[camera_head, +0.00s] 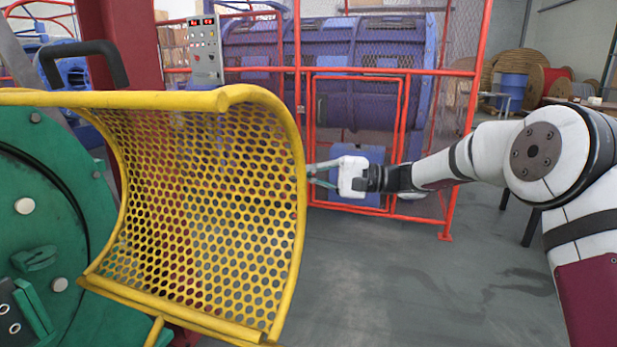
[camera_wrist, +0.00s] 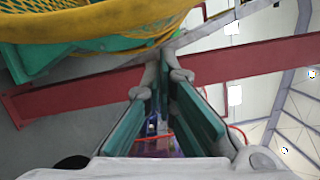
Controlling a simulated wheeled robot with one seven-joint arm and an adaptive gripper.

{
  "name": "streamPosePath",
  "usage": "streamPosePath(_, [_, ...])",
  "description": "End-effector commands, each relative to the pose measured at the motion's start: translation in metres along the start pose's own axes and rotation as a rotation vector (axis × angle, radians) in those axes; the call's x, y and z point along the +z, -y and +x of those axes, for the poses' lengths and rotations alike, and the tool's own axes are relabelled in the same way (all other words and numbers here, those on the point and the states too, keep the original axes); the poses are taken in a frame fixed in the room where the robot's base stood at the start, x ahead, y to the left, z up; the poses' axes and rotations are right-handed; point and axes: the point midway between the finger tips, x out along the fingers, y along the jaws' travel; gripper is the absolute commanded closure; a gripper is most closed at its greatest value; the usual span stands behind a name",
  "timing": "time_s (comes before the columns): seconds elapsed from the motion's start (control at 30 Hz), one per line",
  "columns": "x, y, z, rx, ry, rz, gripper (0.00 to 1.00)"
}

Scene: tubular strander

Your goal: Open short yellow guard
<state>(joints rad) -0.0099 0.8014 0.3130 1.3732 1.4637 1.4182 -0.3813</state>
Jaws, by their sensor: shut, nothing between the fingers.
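The short yellow guard (camera_head: 205,200) is a curved, perforated sheet with a yellow tube frame. It fills the left-middle of the head view, beside a green round machine part (camera_head: 50,215). In the wrist view its yellow mesh (camera_wrist: 95,20) crosses the upper left, beyond my fingers. My gripper (camera_head: 315,172) is at the right edge of the guard, about halfway up, with its green-grey fingers pointing left. The fingers are shut with nothing between them; they also show in the wrist view (camera_wrist: 165,75). I cannot tell whether the fingertips touch the guard's edge.
A dark handle (camera_head: 83,62) stands above the guard's top left. A grey control box (camera_head: 205,50) is behind the guard. A red-framed mesh cage (camera_head: 445,150) encloses blue machinery behind my arm. Grey floor (camera_head: 420,285) is clear at the lower right.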

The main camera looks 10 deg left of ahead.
Motion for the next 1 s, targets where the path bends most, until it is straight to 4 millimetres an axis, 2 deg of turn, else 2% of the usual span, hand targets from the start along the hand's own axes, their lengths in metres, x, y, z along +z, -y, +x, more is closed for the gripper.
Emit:
streamPosePath(0.47, [0.005,0.001,0.001,0.001,0.000,-0.005,1.00])
streamPosePath(0.8, [0.047,0.023,0.011,0.036,0.002,-0.145,1.00])
streamPosePath(1.0, [0.057,0.027,0.015,0.045,0.004,-0.178,1.00])
